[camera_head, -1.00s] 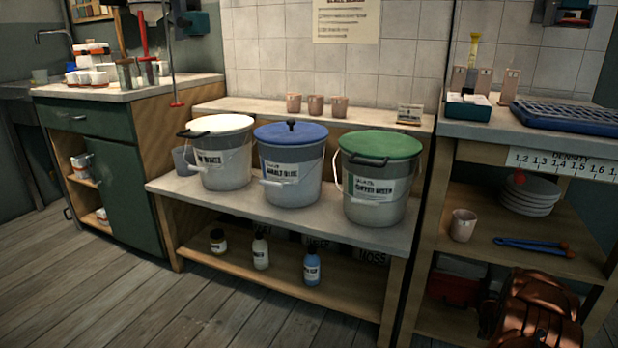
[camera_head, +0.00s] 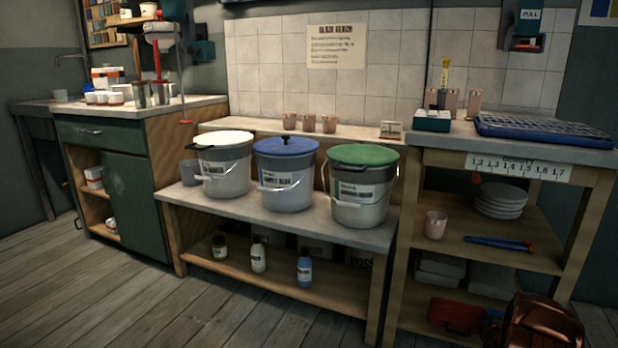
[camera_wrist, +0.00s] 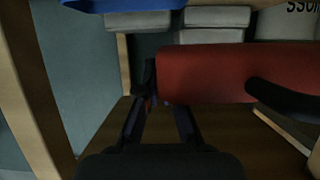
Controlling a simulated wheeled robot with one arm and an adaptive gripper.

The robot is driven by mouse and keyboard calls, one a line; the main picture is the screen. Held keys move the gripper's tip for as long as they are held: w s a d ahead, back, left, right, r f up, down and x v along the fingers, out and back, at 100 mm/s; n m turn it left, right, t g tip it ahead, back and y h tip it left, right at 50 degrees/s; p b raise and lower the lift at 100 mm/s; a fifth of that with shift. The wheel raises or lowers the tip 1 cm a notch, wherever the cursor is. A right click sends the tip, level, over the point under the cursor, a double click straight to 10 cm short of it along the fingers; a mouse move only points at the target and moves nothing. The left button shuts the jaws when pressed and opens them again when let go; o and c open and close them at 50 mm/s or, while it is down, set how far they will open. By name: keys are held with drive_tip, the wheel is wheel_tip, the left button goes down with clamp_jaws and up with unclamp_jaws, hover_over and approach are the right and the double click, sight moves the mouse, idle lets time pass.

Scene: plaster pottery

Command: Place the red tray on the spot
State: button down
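The red tray (camera_head: 456,313) is at the low front of the right-hand bench, below the grey boxes. In the wrist view the red tray (camera_wrist: 210,74) is large and close, with a black curved handle-like part at its right end. My gripper (camera_wrist: 163,105) is at the tray's left end, its fingers against that edge and one partly hidden by it. It appears shut on the tray. In the head view my gripper (camera_head: 490,322) is dark and partly hidden. I cannot make out a marked spot.
Grey boxes (camera_head: 440,268) stand on the lower shelf behind the tray. Blue tongs (camera_head: 498,243), a cup (camera_head: 436,225) and stacked plates (camera_head: 501,200) are on the shelf above. Bench legs frame the opening. The wooden floor (camera_head: 160,305) at left is clear.

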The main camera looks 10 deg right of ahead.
drive_tip(key=shift+s+d+r, duration=0.1)
drive_tip(key=shift+s+d, duration=0.1)
drive_tip(key=shift+d, duration=0.05)
drive_tip(key=w+a+r+n+t+y, duration=0.1)
drive_tip(key=a+r, duration=0.5)
drive_tip(key=a, duration=1.3)
drive_tip(key=w+a+r+n+t+y, duration=0.1)
drive_tip(key=w+a+r+n+y, duration=0.3)
drive_tip(key=a, duration=1.5)
drive_tip(key=w+a+r+n+y, duration=0.2)
drive_tip(key=a+r, duration=0.8)
drive_tip(key=a, duration=1)
drive_tip(key=shift+w+t+y, duration=0.4)
drive_tip(key=shift+w+y, duration=0.1)
drive_tip(key=shift+w, duration=0.35)
wheel_tip(320, 180, up, 44)
drive_tip(key=p, duration=4.3)
drive_tip(key=shift+f, duration=0.25)
drive_tip(key=shift+d, duration=0.2)
